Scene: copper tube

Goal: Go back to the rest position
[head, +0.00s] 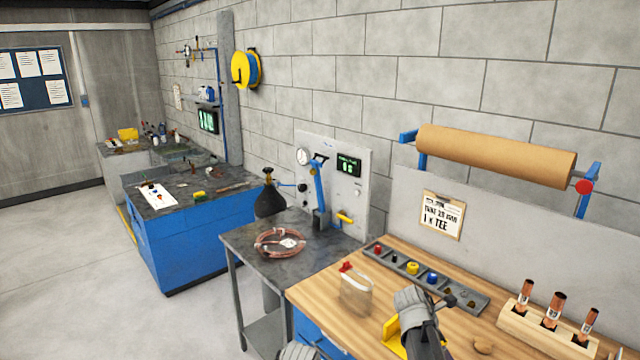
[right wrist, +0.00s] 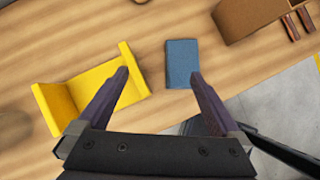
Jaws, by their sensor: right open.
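My right gripper (right wrist: 160,77) is open in the right wrist view, with nothing between its fingers. Below it on the wooden bench lie a yellow holder (right wrist: 85,85), near the left finger, and a blue block (right wrist: 182,62), near the right finger. In the head view my right arm hangs over the bench and partly hides the yellow holder (head: 394,338). Of my left arm only a grey part shows at the bottom edge; its fingers are out of sight.
A wooden rack (head: 545,335) with copper pieces (head: 553,308) stands at the right of the bench. A parts tray (head: 385,260) lies behind my right arm. A copper coil (head: 280,242) lies on the grey table (head: 245,240). Open floor (head: 90,260) is at the left.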

